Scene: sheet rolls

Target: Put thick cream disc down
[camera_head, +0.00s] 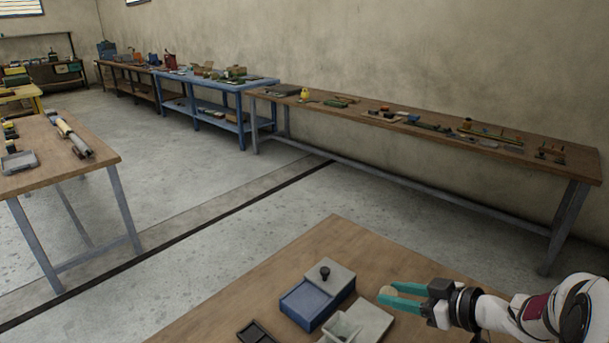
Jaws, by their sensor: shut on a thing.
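My gripper (403,296) is at the lower right, with teal fingers pointing left. It is shut on the thick cream disc (386,291), a small pale round piece at the fingertips. The disc is partly hidden by the fingers. Gripper and disc are near the right side of a grey-and-blue box and show against the wooden table (345,233). I cannot tell how high the disc is above the table.
A blue box (308,306) with a grey lid part and black knob (325,272) stands left of my gripper. A pale open tray (343,330) and a dark tray (257,333) are in front. Bare wood lies behind the box. Workbenches stand along the far wall.

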